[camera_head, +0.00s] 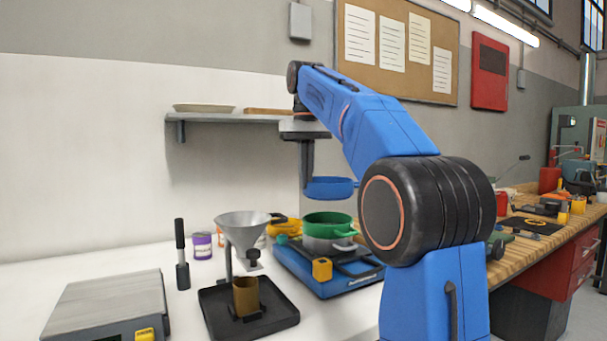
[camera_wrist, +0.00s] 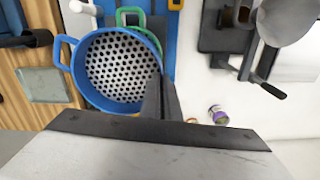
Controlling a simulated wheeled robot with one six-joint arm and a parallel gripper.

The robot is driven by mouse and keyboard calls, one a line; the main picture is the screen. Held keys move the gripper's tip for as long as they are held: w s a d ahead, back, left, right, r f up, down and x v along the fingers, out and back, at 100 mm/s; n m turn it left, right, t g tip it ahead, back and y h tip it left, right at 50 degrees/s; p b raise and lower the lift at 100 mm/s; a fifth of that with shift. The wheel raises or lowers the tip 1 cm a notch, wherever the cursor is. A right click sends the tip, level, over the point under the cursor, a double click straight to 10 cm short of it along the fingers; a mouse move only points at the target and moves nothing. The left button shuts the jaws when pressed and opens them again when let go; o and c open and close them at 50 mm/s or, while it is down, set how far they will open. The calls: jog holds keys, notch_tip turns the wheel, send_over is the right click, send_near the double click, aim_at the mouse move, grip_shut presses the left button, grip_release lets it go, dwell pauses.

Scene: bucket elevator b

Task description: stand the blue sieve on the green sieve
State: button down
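My gripper (camera_head: 306,188) points down, its fingers close together on the near rim of the blue sieve (camera_head: 331,189). In the wrist view the fingertips (camera_wrist: 160,82) meet the sieve's wall, and the blue sieve (camera_wrist: 118,72) shows a perforated floor and a loop handle at left. It hangs about level, with a gap below it. The green sieve (camera_head: 327,228) sits lower, on a grey pan (camera_head: 322,245) on the blue machine base (camera_head: 328,281). In the wrist view the green sieve (camera_wrist: 131,14) is mostly hidden behind the blue one.
A metal funnel (camera_head: 243,232) on a stand is left of the base, above a brown cup (camera_head: 246,296) on a black tray (camera_head: 215,315). A scale (camera_head: 107,300) stands further left. A wall shelf (camera_head: 225,118) is behind my arm. A wooden bench (camera_head: 528,245) is at right.

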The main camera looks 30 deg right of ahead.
aim_at(306, 194)
jog(key=shift+f, duration=2.9)
jog(key=shift+f, duration=0.5)
jog(key=c, duration=1.9)
grip_release()
jog(key=shift+c, duration=0.2)
jog(key=shift+r, duration=3.7)
jog(key=shift+s, duration=0.1)
